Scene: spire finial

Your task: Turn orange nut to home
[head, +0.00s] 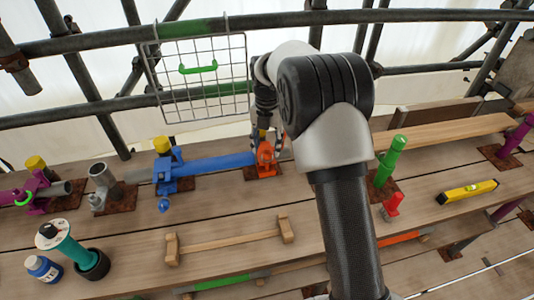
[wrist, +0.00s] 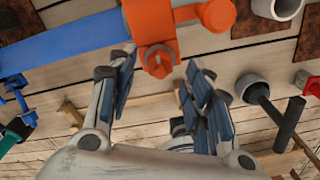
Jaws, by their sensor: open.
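The orange nut (wrist: 158,62) sticks out of the near face of the orange clamp (wrist: 150,20) in the wrist view. The clamp sits at the end of a blue tube (wrist: 75,40), and it also shows in the head view (head: 266,158). My gripper (wrist: 160,57) is open, with one finger on each side of the nut and gaps between the fingers and the nut. Nothing is held. In the head view my arm covers the area right of the clamp, and the nut cannot be told apart there.
A blue clamp (head: 165,172) holds the tube further left. A wire basket (head: 200,75) hangs behind. A wooden piece (head: 228,240) lies on the planks in front. A green post (head: 388,160) and a yellow level (head: 467,191) are to the right. A dark-handled tool (wrist: 268,105) shows at right.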

